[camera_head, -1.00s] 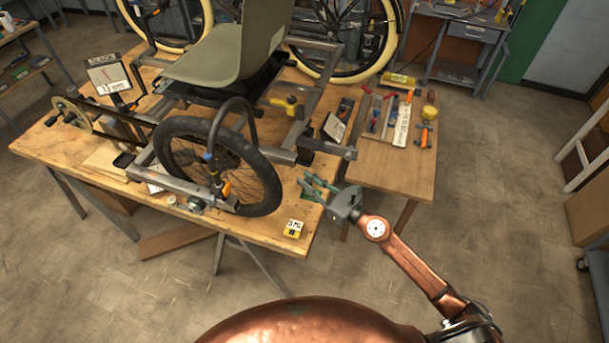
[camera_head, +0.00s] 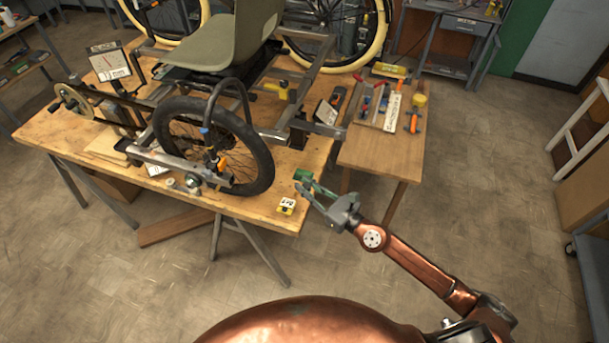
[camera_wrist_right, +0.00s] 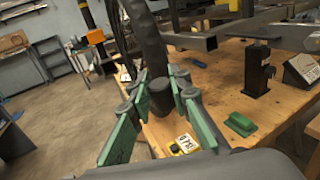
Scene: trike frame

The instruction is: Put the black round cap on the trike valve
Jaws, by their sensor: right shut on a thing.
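My right gripper (camera_head: 307,188) reaches in from the right, above the table's front right corner and to the right of the trike's front wheel (camera_head: 255,180). In the right wrist view, its green-padded fingers (camera_wrist_right: 160,88) are shut on a dark round piece, apparently the black round cap (camera_wrist_right: 161,98). The cap is hard to make out in the head view. The black tyre (camera_wrist_right: 149,45) stands behind the fingers in the wrist view, with a visible gap in the head view. I cannot make out the valve. My left gripper is not in view.
On the wooden table (camera_head: 240,208) near the right gripper are a yellow block with a white label (camera_head: 287,206) and a green piece (camera_head: 303,174). A side bench (camera_head: 380,158) holds several tools. Frame bars jut out right of the wheel.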

